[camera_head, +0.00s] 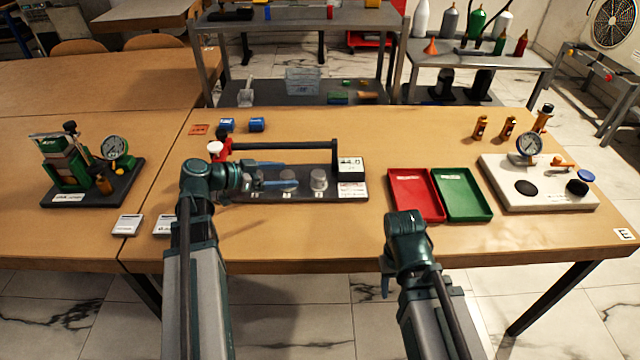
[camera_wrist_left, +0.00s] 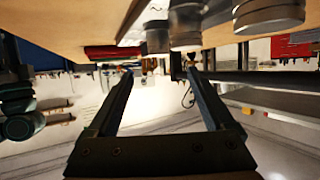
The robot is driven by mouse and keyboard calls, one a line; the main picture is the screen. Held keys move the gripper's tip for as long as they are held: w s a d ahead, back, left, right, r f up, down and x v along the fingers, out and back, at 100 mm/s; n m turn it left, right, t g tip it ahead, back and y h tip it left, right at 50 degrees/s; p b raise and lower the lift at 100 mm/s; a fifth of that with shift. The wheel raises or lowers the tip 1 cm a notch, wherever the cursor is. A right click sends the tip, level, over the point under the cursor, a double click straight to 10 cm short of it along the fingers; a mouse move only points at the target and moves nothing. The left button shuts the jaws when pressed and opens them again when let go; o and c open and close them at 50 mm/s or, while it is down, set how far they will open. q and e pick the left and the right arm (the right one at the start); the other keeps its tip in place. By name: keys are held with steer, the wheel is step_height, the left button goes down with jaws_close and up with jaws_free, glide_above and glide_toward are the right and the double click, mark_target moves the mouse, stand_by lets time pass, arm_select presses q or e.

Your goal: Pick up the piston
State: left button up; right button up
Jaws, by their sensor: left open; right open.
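No part is marked as a piston, and I cannot tell which it is. Metal cylinders, among them a wider one (camera_head: 319,180), stand on a dark base (camera_head: 335,194) at the table's middle. Upright brass parts (camera_head: 480,127) stand at the back right. My left gripper (camera_head: 280,178) is open over the dark base, beside the cylinders. In the left wrist view, its open fingers (camera_wrist_left: 160,78) have nothing between them, and metal cylinders (camera_wrist_left: 268,14) show upside down near the top edge. My right gripper (camera_head: 387,266) is low in front of the table edge; its fingers are mostly hidden.
A dark bar (camera_head: 290,146) spans above the dark base. Red (camera_head: 412,195) and green (camera_head: 461,194) trays lie right of it. A white gauge stand (camera_head: 540,195) is far right. A green gauge rig (camera_head: 75,160) stands left. Blue parts (camera_head: 257,124) lie behind.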

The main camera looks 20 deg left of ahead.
mark_target(313, 175)
arm_select(q)
steer(key=b+x, duration=0.1)
steer(key=x, duration=0.4)
steer(key=shift+f+b, duration=0.2)
steer(key=shift+b, duration=0.15)
steer(key=shift+x, duration=0.8)
steer(key=b+x, duration=0.2)
steer(key=x, duration=0.3)
steer(key=shift+d+f+b, duration=0.1)
steer(key=shift+b, duration=0.2)
jaws_close()
